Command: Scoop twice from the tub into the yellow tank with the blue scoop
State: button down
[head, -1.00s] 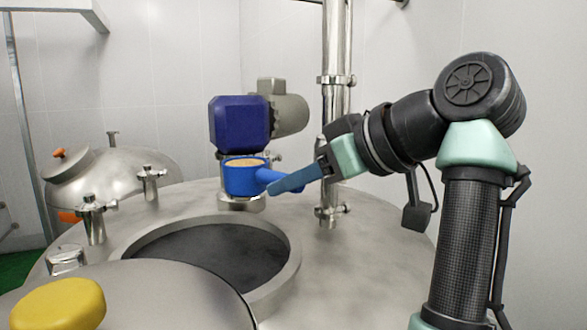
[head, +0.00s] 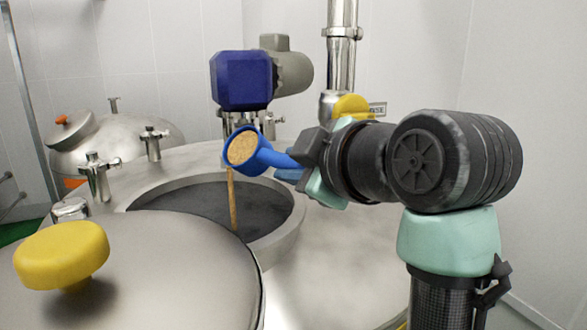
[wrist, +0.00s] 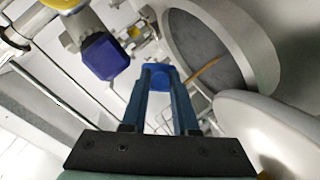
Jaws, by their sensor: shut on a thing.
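My gripper (head: 290,165) is shut on the handle of the blue scoop (head: 262,158). The scoop is tilted to the left over the tank's round opening (head: 190,205), with tan powder (head: 242,147) in its cup. A thin tan stream (head: 232,200) falls from the cup's lip into the dark opening. In the wrist view the blue fingers (wrist: 158,85) reach toward the scoop (wrist: 160,76), and the stream (wrist: 205,72) crosses the opening. The tank (head: 340,255) is bare steel; a yellow knob (head: 62,252) sits on its open lid (head: 150,275). I cannot see the tub.
A blue and grey motor (head: 240,80) stands behind the opening, close to the scoop. Steel valves (head: 95,178) rise on the left of the tank top. A vertical steel pipe (head: 342,60) stands at the back. A second steel vessel (head: 110,145) is at the far left.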

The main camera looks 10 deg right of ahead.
jog(key=shift+s+f+n+t+h+b, duration=0.2)
jog(key=shift+n+t+b, duration=0.45)
jog(key=shift+b, duration=1)
jog(key=shift+w+f+n+t+b, duration=0.15)
jog(key=shift+f+n+t+b, duration=0.15)
jog(key=shift+n+b, duration=1)
jog(key=shift+s+f+n+t+h+b, duration=0.15)
jog(key=shift+n+t+b, duration=0.3)
jog(key=shift+b, duration=1.55)
jog(key=b, duration=0.1)
jog(key=n+t+b, duration=0.1)
jog(key=b, duration=0.1)
jog(key=shift+w+f, duration=0.1)
jog(key=shift+f, duration=0.15)
jog(key=shift+a+f+n+t+b, duration=0.1)
jog(key=shift+n+t+b, duration=0.2)
jog(key=shift+n+b, duration=0.45)
jog(key=shift+f+n+t+b, duration=0.1)
jog(key=shift+n+t+b, duration=0.3)
jog(key=shift+b, duration=0.35)
jog(key=shift+n+b, duration=0.55)
jog(key=shift+b, duration=0.05)
